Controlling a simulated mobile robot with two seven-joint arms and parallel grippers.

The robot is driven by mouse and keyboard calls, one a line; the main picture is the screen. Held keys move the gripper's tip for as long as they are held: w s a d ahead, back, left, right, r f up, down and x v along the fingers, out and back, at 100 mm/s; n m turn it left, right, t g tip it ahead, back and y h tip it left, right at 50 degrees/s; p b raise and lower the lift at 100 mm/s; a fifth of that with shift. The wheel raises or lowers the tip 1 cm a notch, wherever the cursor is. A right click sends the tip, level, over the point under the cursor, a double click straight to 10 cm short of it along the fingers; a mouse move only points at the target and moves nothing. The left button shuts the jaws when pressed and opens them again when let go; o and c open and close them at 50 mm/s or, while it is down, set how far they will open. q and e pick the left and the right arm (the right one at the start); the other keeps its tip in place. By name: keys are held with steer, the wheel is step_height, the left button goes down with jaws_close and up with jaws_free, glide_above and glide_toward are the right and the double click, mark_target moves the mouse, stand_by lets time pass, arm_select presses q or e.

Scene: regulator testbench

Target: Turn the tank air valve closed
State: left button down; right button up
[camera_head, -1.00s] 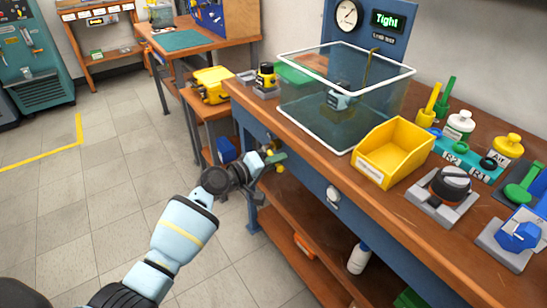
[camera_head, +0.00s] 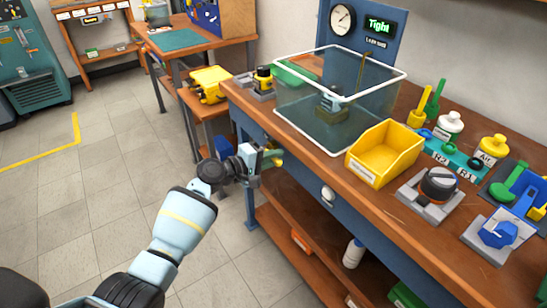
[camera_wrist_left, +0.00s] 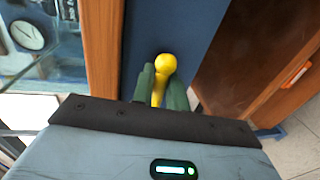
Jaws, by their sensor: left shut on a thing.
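The tank air valve's yellow handle (camera_wrist_left: 165,66) shows a round knob end in the left wrist view, against the blue front of the bench. My left gripper (camera_wrist_left: 161,88) has its two dark green fingers closed on either side of this handle. In the head view the left gripper (camera_head: 269,159) is at the bench's front left, below the top's edge, with a bit of the yellow handle (camera_head: 278,155) showing past it. The valve body is hidden behind the gripper. The clear water tank (camera_head: 320,120) stands on the bench above. My right gripper is not in view.
A gauge (camera_head: 342,18) and a display reading "Tight" (camera_head: 379,25) are on the blue panel behind the tank. A yellow bin (camera_head: 385,152) and a black knob unit (camera_head: 438,185) stand to the right.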

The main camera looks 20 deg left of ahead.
arm_select(q)
steer(key=c, duration=1.5)
jaws_free()
steer(key=shift+o, duration=0.2)
steer(key=shift+a, duration=0.1)
steer(key=v, duration=0.7)
steer(key=shift+s+a+p, duration=0.2)
steer(key=shift+s+p, duration=0.1)
steer(key=shift+p, duration=0.1)
steer(key=shift+r, duration=0.15)
